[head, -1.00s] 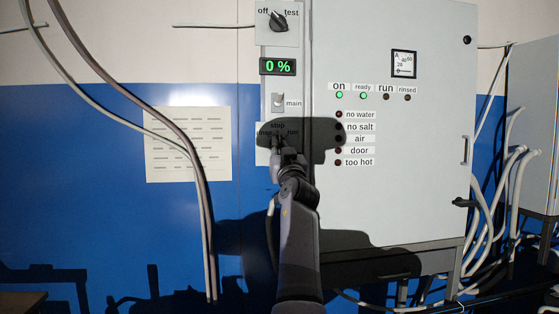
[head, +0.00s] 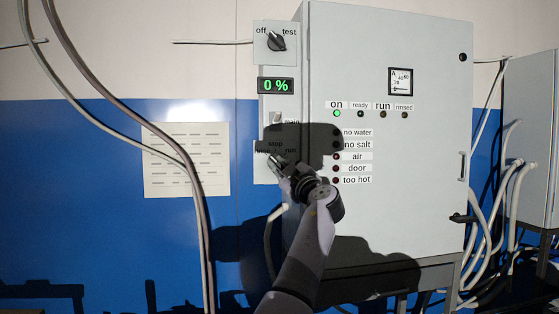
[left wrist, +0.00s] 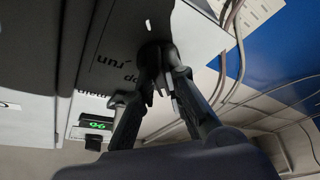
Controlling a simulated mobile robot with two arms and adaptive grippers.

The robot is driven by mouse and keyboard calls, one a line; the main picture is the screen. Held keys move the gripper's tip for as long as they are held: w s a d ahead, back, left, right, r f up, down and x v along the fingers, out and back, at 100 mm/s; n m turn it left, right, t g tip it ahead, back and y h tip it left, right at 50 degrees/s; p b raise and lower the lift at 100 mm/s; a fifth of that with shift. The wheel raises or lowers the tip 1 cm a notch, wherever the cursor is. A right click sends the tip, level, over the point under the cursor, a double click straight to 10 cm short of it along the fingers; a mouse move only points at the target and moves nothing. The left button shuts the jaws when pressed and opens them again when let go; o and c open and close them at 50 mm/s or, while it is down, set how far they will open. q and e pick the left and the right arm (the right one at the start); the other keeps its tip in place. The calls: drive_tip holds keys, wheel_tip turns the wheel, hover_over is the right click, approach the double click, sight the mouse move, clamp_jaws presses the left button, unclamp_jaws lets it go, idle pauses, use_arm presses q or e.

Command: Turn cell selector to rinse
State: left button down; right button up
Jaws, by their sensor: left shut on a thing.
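The cell selector is a dark knob on the narrow panel left of the cabinet, under the labels "stop" and "run"; a further label at its left is hard to read in shadow. My left gripper (head: 277,162) is at this knob, and its wrist hides most of it. In the left wrist view the dark selector knob (left wrist: 151,50) is between the fingers of my left gripper (left wrist: 160,88), which is shut on it. The knob's exact pointing direction is hidden. My right gripper is not in view.
The panel also has an off/test knob (head: 276,41), a display (head: 276,86) reading 0 % and a main switch (head: 277,118). On the cabinet (head: 425,225), only the "on" lamp (head: 337,113) is lit green. Cables (head: 130,120) hang at the left.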

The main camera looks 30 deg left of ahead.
use_arm(q)
drive_tip(key=shift+f+n+g+p, duration=0.1)
drive_tip(key=shift+n+g+p, duration=0.3)
drive_tip(key=shift+n, duration=0.2)
drive_tip(key=c, duration=1.6)
unclamp_jaws()
drive_tip(key=shift+c, duration=0.2)
drive_tip(key=shift+d, duration=0.1)
drive_tip(key=v, duration=1.2)
